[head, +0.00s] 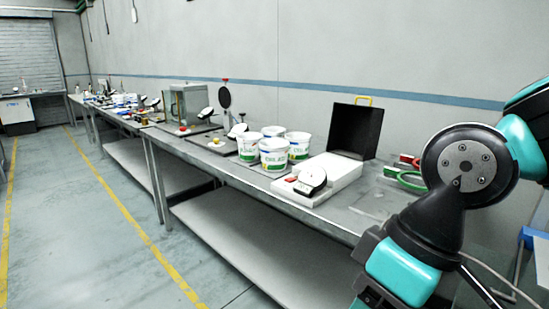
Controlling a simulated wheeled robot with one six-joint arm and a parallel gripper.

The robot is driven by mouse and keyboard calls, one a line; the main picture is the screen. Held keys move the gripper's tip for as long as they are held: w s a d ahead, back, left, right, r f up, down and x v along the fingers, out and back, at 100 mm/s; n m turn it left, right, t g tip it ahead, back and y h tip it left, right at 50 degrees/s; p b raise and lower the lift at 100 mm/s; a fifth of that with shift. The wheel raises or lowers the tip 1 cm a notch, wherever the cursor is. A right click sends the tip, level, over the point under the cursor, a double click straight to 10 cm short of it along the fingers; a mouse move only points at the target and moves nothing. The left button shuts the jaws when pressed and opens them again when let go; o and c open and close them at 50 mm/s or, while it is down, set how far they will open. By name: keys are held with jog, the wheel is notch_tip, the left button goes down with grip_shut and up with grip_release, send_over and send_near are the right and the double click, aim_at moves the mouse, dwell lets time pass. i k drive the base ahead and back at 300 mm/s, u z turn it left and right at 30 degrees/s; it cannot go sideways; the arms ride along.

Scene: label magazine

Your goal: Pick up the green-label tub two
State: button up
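Several white tubs with green labels stand close together on the long grey bench in the middle of the head view. One is the front tub (274,154), one the left tub (249,147), one the right tub (299,146), and the back tub (273,131) is partly hidden. I cannot tell which is tub two, as the lettering is too small to read. My arm shows at the right, apart from the tubs. My gripper is not in view.
Green-handled (405,179) and red-handled items lie further right. More equipment, including a grey box (187,101), fills the bench leftward. The floor (80,235) in front is clear.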

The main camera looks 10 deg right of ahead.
aim_at(273, 152)
jog(key=u, duration=0.25)
jog(key=i, duration=0.35)
jog(key=u, duration=0.6)
jog(key=i, duration=1.45)
jog(key=z, duration=0.45)
